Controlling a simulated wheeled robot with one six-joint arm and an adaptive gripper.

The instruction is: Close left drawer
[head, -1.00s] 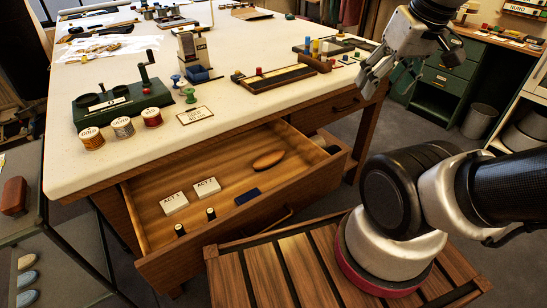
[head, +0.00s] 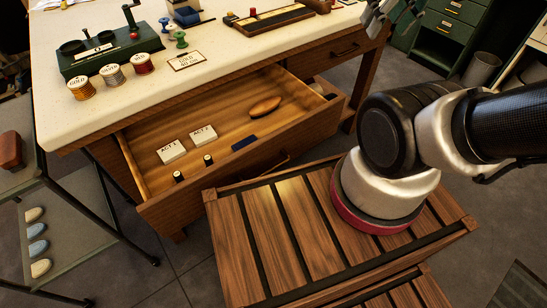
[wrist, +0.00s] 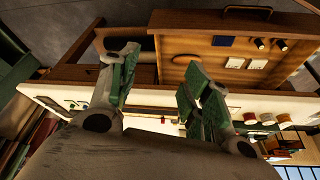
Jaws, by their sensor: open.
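The left drawer (head: 245,178) is pulled out from under the cream-topped table (head: 240,58) at its left part. Its front has a metal handle (head: 273,170). Inside lie two white ACT cards (head: 172,152), two dark spools (head: 208,160), a dark blue block (head: 244,142) and a brown oval piece (head: 265,106). My gripper (head: 378,15) is partly cut off at the top right in the head view, apart from the drawer. In the wrist view my gripper (wrist: 160,75) has its fingers spread and empty, with the drawer (wrist: 235,24) upside down beyond them.
A closed drawer with a handle (head: 345,48) is at the right of the table. My slatted wooden base stands close in front of the open drawer. A dark metal rack (head: 60,215) stands at the left. A bin (head: 482,69) and green cabinet (head: 440,38) are behind right.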

